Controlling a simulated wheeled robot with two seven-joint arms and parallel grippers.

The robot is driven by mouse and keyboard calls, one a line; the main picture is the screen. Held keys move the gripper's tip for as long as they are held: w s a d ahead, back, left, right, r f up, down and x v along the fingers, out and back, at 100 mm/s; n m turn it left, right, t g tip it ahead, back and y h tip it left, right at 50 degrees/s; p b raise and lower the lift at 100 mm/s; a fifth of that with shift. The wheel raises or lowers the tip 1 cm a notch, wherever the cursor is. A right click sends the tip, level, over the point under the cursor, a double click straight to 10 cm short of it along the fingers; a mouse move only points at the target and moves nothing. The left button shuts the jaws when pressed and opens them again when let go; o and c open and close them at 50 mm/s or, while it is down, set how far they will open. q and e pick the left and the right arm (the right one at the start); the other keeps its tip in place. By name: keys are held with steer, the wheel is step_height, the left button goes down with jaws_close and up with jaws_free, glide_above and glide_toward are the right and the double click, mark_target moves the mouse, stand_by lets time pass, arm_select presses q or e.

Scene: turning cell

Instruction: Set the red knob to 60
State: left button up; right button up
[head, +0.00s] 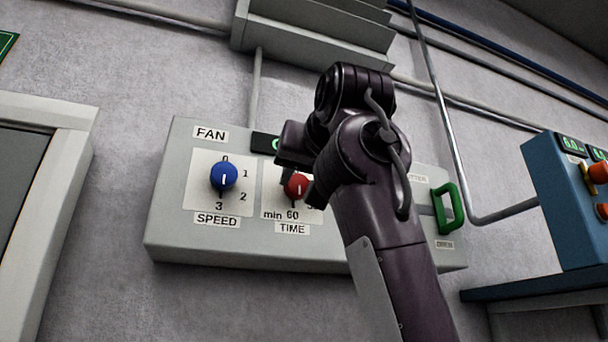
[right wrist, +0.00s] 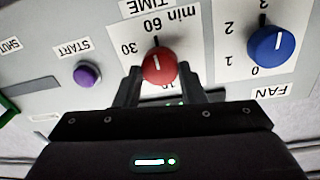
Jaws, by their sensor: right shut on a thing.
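The red knob (head: 296,187) sits on the TIME dial of a grey wall panel (head: 170,225), partly hidden by my right gripper (head: 301,180) in the head view. In the right wrist view, which is upside down, my right gripper (right wrist: 158,75) has one finger on each side of the red knob (right wrist: 159,66) and is shut on it. The white line on the knob's face lies roughly along the direction of the 60 mark (right wrist: 152,25). The 30 mark is beside it, and a lower number is partly hidden by the gripper. My left gripper is not in view.
A blue FAN SPEED knob (head: 224,175) is left of the TIME dial. A purple START button (right wrist: 88,74) is on its other side. A green handle (head: 447,208) is at the panel's right end. A blue box (head: 565,210) with controls stands further right.

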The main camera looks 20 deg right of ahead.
steer(key=shift+r, duration=0.2)
stand_by(0.3)
steer(key=o, duration=1)
steer(key=shift+w+f, duration=0.2)
steer(key=shift+w, duration=0.1)
steer(key=s+b, duration=0.3)
steer(key=s, duration=0.5)
steer(key=shift+a+b, duration=0.15)
steer(key=shift+b, duration=0.2)
steer(key=shift+w, duration=0.15)
